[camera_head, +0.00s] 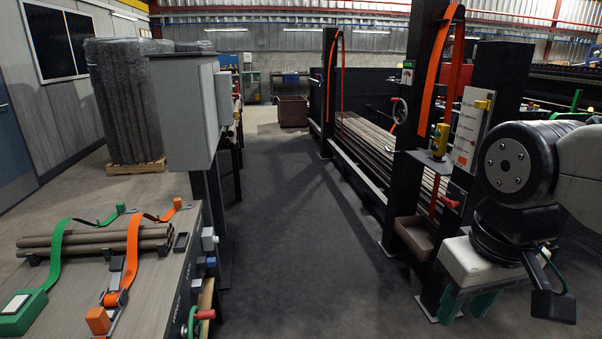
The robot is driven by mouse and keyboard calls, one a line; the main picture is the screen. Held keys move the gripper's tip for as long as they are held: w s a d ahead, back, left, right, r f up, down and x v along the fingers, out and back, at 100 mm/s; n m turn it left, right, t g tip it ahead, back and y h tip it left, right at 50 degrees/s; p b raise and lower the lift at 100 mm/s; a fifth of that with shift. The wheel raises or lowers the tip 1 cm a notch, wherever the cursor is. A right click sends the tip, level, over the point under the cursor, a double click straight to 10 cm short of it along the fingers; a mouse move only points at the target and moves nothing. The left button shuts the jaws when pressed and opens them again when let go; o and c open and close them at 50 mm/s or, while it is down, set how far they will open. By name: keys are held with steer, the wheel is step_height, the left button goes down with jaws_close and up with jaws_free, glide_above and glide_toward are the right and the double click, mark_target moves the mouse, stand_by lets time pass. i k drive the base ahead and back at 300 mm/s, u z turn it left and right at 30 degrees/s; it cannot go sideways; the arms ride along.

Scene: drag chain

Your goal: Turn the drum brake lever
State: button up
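No part is clearly labelled as the drum brake lever, so I cannot tell which handle it is. A small lever with a red grip (205,314) sticks out from the front edge of the workbench at the lower left. Another red handle (450,203) is on the black post at the right, beside a brown bin. A handwheel with a red knob (399,109) sits farther back on the rack. My gripper (468,304) is at the lower right, pointing down, with its green fingers apart and nothing seen between them. It is away from all these handles.
The workbench (160,290) holds rods under green and orange straps. A grey cabinet (185,110) stands behind it. The brown bin (416,236) and black posts stand left of my arm. The dark floor aisle (300,240) in the middle is clear.

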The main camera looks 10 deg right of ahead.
mark_target(450, 204)
steer(key=i, duration=0.25)
steer(key=z, duration=1)
steer(key=k, duration=0.55)
steer(key=u, duration=0.5)
steer(key=i, duration=1.55)
steer(key=z, duration=0.7)
